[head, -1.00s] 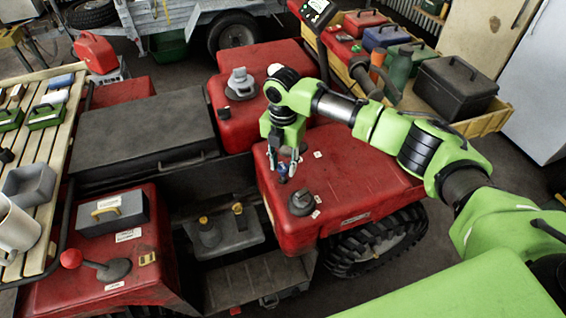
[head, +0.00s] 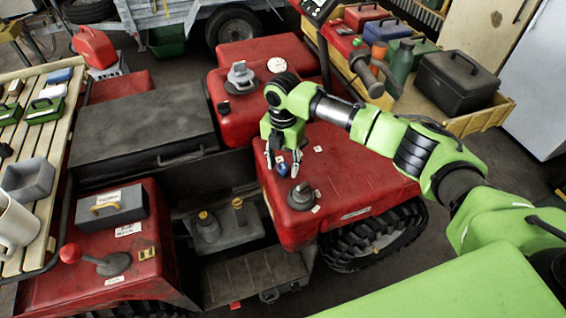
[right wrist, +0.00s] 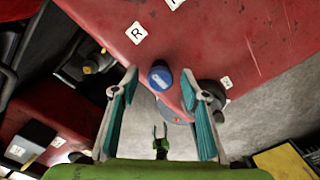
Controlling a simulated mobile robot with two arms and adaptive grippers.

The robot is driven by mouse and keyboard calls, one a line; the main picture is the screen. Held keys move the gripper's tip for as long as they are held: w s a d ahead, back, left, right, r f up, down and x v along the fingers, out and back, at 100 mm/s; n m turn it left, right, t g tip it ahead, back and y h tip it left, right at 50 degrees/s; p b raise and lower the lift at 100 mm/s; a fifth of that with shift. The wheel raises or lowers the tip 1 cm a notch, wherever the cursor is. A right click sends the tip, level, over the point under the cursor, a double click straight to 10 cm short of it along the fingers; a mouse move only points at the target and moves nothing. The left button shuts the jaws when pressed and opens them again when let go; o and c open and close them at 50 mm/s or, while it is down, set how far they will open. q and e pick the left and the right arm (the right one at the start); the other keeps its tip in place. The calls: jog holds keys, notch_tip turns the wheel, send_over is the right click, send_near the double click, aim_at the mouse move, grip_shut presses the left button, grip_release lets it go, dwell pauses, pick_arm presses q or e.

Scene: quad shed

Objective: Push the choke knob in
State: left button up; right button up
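The choke knob, a small round knob with a blue face and a pale mark (right wrist: 160,75), stands on the red fender. It also shows as a small blue spot in the head view (head: 282,169). My right gripper (head: 283,165) points down over the right red fender, close to the knob. In the right wrist view its two teal-padded fingers (right wrist: 160,82) are apart, with the knob between and just beyond the tips. I cannot tell whether a finger touches it.
A grey-black round knob (head: 300,196) stands on the fender just in front of the choke knob. A red-ball lever (head: 100,262) and a grey box (head: 110,208) are on the left fender. A slatted bench (head: 62,130) runs along the left.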

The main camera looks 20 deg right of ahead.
aim_at(283, 167)
notch_tip(283, 167, up, 12)
dwell(0.6)
dwell(0.4)
